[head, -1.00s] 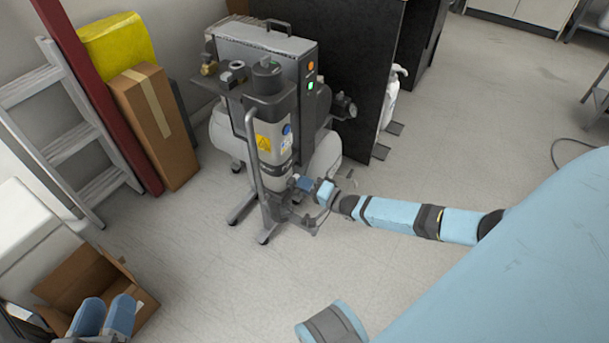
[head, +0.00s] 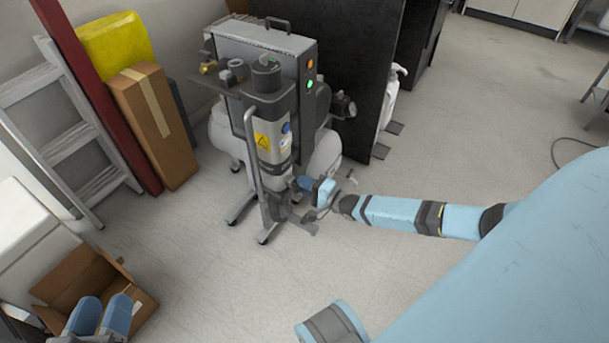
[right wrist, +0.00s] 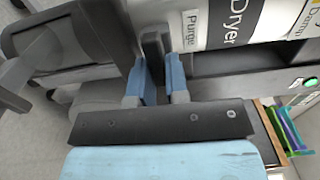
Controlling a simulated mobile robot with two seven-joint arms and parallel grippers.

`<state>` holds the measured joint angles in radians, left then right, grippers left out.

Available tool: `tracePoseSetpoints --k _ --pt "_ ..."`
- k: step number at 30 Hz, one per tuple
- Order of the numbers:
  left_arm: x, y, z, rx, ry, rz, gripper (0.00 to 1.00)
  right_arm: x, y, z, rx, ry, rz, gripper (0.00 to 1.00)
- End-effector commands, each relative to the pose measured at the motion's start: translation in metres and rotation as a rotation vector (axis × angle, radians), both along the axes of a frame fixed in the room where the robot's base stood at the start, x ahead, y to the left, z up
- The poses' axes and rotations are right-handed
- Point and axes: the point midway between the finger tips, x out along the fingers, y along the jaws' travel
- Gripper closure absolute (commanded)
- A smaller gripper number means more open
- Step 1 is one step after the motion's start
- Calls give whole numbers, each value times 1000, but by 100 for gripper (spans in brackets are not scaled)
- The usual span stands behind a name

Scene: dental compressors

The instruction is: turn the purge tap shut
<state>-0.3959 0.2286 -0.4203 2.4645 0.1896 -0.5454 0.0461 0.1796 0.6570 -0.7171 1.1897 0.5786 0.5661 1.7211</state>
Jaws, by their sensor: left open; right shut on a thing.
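The purge tap (right wrist: 153,46) shows in the right wrist view as a dark upright lever beside a white "Purge" label (right wrist: 191,30). My right gripper (right wrist: 160,66) has its two blue fingers closed on either side of this lever. In the head view my right gripper (head: 302,185) is at the lower front of the grey dryer column (head: 275,140), its arm coming from the right. The tap is too small and covered to make out there. My left gripper (head: 103,300) is low at the left, fingers apart and empty, in front of an open cardboard box.
The compressor cabinet (head: 262,45) stands behind the column, with an upright metal bar (head: 252,150) at its left. A black panel (head: 360,70) is at its right. A ladder (head: 65,130), a tall carton (head: 155,125) and the open box (head: 75,270) are at left. The floor in front is clear.

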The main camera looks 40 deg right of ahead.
Motion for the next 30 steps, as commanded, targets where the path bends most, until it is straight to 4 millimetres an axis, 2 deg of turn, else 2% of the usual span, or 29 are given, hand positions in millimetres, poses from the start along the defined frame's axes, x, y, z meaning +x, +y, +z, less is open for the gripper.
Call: tracePoseSetpoints --k 4,5,7,8,16,20,23,30 --pt "0 0 -1 1 1 0 57 -1 0 -1 1 3 1 100" --pt "0 0 -1 1 1 0 57 -1 0 -1 1 3 0 78" --pt "0 0 -1 0 2 0 57 -1 0 -1 1 3 0 62" --pt "0 0 -1 0 2 1 57 -1 0 -1 1 2 0 60" --pt "0 0 -1 1 4 0 57 -1 0 0 1 1 0 60" --pt "0 0 4 -3 3 1 57 -11 -4 1 -1 2 0 60" --pt "-1 0 10 -12 3 3 57 -27 -11 2 -1 4 0 60" --pt "-2 1 35 -69 -61 36 57 -79 -33 3 -1 5 0 60"
